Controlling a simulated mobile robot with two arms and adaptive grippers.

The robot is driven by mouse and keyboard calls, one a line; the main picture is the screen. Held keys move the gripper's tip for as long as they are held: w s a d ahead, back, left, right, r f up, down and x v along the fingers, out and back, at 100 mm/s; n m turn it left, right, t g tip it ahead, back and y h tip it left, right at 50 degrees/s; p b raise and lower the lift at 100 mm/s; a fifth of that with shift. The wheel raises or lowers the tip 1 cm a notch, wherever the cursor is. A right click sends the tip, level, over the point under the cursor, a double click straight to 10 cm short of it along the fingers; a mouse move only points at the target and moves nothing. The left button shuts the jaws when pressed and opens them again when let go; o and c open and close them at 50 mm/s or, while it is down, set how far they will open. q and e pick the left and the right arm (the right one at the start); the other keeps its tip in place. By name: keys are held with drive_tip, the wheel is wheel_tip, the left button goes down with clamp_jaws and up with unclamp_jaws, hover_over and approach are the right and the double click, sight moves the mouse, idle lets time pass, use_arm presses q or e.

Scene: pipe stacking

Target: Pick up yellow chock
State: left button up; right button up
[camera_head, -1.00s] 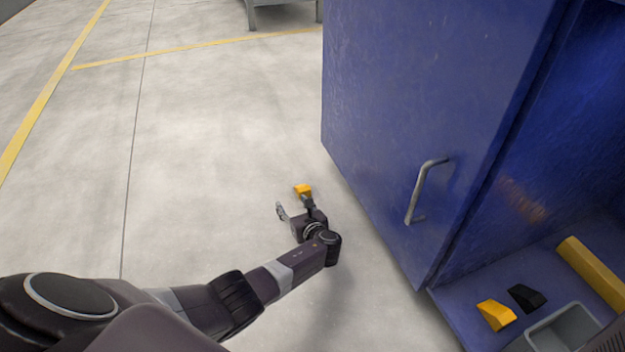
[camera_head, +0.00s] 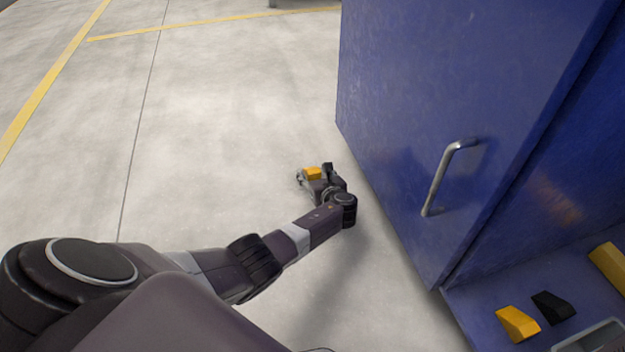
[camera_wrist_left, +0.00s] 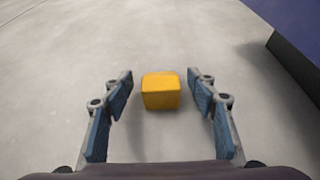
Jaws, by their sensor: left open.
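A yellow chock (camera_head: 313,174) lies on the concrete floor beside the blue cabinet. My left gripper (camera_head: 315,173) is right at it, low over the floor, and partly hides it in the head view. In the left wrist view the yellow chock (camera_wrist_left: 160,91) sits between the two open fingers, near the fingertip end. A gap shows on each side of it, so neither finger touches it. My left gripper (camera_wrist_left: 162,92) is open and empty. A second yellow chock (camera_head: 518,323) lies on the cabinet's bottom shelf. My right gripper is out of view.
The blue cabinet (camera_head: 400,90) with a metal handle (camera_head: 447,180) stands just right of my left arm. On its bottom shelf are a black chock (camera_head: 553,307), a long yellow piece (camera_head: 610,266) and a grey tray (camera_head: 590,338). The floor (camera_head: 220,120) to the left is clear.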

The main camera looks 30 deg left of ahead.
use_arm(q)
drive_tip(key=shift+b+x, duration=0.5)
drive_tip(key=shift+x, duration=0.4)
drive_tip(key=shift+c, duration=0.3)
drive_tip(key=c, duration=1.2)
